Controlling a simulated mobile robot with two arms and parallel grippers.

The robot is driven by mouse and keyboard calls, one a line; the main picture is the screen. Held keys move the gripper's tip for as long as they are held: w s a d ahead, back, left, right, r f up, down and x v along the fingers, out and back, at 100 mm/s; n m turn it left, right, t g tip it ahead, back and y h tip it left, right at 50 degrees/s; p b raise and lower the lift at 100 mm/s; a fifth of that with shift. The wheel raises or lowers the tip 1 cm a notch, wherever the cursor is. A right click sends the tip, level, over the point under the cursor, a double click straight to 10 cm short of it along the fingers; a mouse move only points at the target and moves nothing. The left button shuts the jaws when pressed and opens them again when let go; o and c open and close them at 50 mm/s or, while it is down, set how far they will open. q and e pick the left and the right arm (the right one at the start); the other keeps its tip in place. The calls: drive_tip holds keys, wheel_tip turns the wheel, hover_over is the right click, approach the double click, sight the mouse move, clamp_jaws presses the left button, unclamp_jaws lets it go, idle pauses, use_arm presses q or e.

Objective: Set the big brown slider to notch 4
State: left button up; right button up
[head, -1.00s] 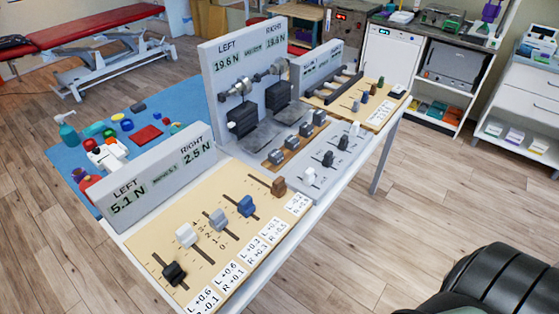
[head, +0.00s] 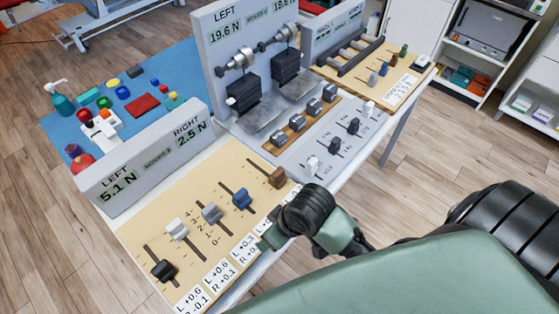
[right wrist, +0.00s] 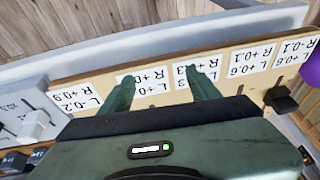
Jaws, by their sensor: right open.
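The big brown slider (head: 277,178) stands at the right end of the near beige panel (head: 150,225). Its slot shows behind it, up and to the left, so it sits toward the front end; its exact notch cannot be read. My right gripper (head: 268,240) is at the panel's front edge, in front of the brown slider and apart from it. In the right wrist view, its two fingers (right wrist: 162,88) are spread and empty above the printed label cards. The brown slider cannot be made out in that view. My left gripper is not in view.
Blue (head: 241,198), grey (head: 211,212), white (head: 176,229) and black (head: 163,270) sliders share the panel. Behind stands a display (head: 145,165) reading LEFT 5.1 N, RIGHT 2.5 N. A grey panel with a white knob (head: 312,166) adjoins on the right.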

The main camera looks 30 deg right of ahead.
drive_tip(key=shift+n+g, duration=0.3)
drive_tip(key=shift+n, duration=0.3)
drive_tip(key=w, duration=0.1)
drive_tip(key=w+a+r, duration=0.1)
drive_tip(key=w+a, duration=0.1)
drive_tip(key=shift+w+a+r, duration=0.2)
drive_tip(key=shift+r, duration=0.05)
drive_tip(key=shift+n+g, duration=0.4)
drive_tip(key=shift+g, duration=0.1)
drive_tip(key=w, duration=0.1)
drive_tip(key=w+d, duration=0.1)
drive_tip(key=w, duration=0.1)
drive_tip(key=w+r, duration=0.1)
drive_tip(key=shift+w+d+r, duration=0.1)
drive_tip(key=shift+w+d, duration=0.2)
drive_tip(key=shift+w, duration=0.1)
wheel_tip(320, 180, up, 6)
drive_tip(key=m+g+h, duration=0.2)
hover_over(277, 171)
drive_tip(key=shift+s+r, duration=0.15)
drive_tip(key=shift+r, duration=0.05)
wheel_tip(277, 171, down, 8)
drive_tip(key=shift+r+p, duration=0.15)
drive_tip(key=shift+p, duration=0.8)
clamp_jaws()
